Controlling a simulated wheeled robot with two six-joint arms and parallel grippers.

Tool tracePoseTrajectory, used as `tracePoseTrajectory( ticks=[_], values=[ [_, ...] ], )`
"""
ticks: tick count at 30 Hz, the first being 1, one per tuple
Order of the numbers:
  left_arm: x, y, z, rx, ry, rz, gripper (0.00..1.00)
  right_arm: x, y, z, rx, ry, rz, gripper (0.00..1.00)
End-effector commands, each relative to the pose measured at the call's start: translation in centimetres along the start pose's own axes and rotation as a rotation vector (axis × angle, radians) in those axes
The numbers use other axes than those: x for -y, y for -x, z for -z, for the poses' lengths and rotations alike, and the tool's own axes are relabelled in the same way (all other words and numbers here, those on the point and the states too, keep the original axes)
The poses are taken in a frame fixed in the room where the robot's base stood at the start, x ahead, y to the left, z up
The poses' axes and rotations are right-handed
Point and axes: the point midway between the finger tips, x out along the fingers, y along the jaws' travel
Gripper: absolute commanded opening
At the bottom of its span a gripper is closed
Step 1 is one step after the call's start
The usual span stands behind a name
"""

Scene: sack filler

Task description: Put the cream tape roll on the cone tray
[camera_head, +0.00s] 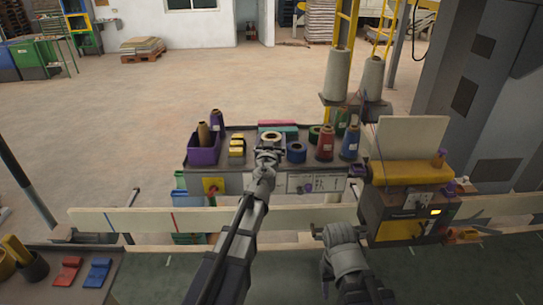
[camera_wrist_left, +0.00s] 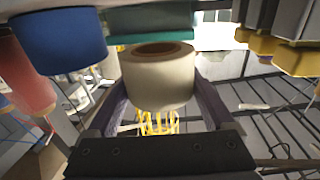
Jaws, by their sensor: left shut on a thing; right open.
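The cream tape roll (camera_head: 270,137) is between the fingers of my left gripper (camera_head: 268,153), at the cone tray (camera_head: 234,162). In the left wrist view the roll (camera_wrist_left: 158,82) sits upright between the two dark fingers of the left gripper (camera_wrist_left: 160,100), which is shut on it. I cannot tell whether the roll touches the tray. The tray is a dark bench-like surface holding cones and other goods. My right gripper (camera_head: 342,234) is low, right of the left arm, and its fingers are hardly visible; it holds nothing that I can see.
A blue roll (camera_head: 296,151) is close right of the cream roll, with a red cone (camera_head: 325,144) and blue cone (camera_head: 350,143) beyond. Yellow blocks (camera_head: 237,147) and a purple bin (camera_head: 203,149) stand left. A pale rail (camera_head: 160,219) crosses in front; a yellow-topped machine (camera_head: 410,173) stands right.

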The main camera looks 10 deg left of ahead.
Motion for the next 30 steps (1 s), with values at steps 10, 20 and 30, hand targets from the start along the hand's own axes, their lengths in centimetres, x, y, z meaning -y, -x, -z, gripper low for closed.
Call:
tracePoseTrajectory(
  ticks=[10,20,30],
  values=[
    [0.0,0.0,-1.8,0.000,0.000,0.000,0.29,0.2,-1.8,0.1,0.000,0.004,-0.001,0.50],
    [0.0,0.0,-3.9,0.000,0.000,0.000,0.29,0.4,-3.9,0.2,0.000,0.006,-0.001,0.50],
    [0.0,0.0,-4.2,0.000,0.000,0.000,0.90,0.4,-4.2,0.2,0.000,0.005,-0.001,0.50]
  ],
)
